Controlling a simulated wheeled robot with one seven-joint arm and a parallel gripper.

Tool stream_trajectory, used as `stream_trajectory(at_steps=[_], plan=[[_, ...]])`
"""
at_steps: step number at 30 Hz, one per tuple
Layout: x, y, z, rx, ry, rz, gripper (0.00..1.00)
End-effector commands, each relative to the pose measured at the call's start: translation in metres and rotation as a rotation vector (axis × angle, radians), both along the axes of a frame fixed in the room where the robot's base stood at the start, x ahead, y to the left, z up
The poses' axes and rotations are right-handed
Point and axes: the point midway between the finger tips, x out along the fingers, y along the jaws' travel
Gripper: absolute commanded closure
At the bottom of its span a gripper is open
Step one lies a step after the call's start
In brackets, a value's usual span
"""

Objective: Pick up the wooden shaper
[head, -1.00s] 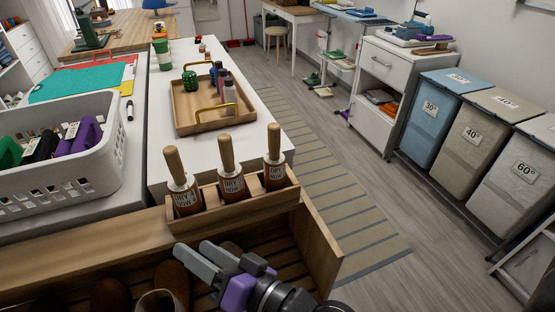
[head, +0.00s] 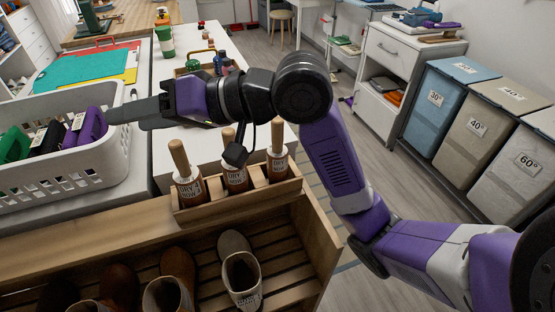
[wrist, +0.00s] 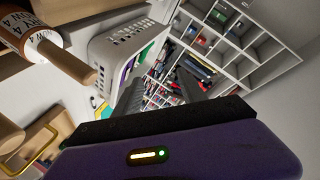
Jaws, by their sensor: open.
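I cannot clearly identify the wooden shaper. The nearest wooden pieces are pale, rounded handles, such as the left wooden handle (head: 179,157), rising from labelled brown bottles in a small wooden rack (head: 238,202). A wooden handle also shows at the left of the wrist view (wrist: 70,66). My gripper (head: 110,115) is open and points left at the right rim of the white basket (head: 65,181). It is above and left of the rack, with nothing seen between its fingers. In the wrist view, the fingers (wrist: 165,92) point toward far shelving.
Boots, including a beige boot (head: 240,275), stand in the slatted wooden cubby below the rack. The basket holds purple, black and green items. Laundry bins (head: 447,105) stand at the right. A wooden tray partly shows behind my arm.

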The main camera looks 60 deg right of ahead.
Motion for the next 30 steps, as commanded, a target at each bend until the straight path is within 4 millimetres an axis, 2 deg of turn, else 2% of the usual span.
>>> stream_trajectory(at_steps=[8, 15, 21, 25, 30], plan=[[-0.026, -0.055, -0.015, -0.277, 0.243, -0.008, 0.52], [-0.068, -0.123, -0.033, -0.506, 0.505, -0.097, 0.52], [-0.108, -0.178, -0.038, -0.653, 0.705, -0.199, 0.52], [-0.124, -0.196, -0.038, -0.701, 0.775, -0.239, 0.52], [-0.130, -0.204, -0.043, -0.718, 0.807, -0.255, 0.52]])
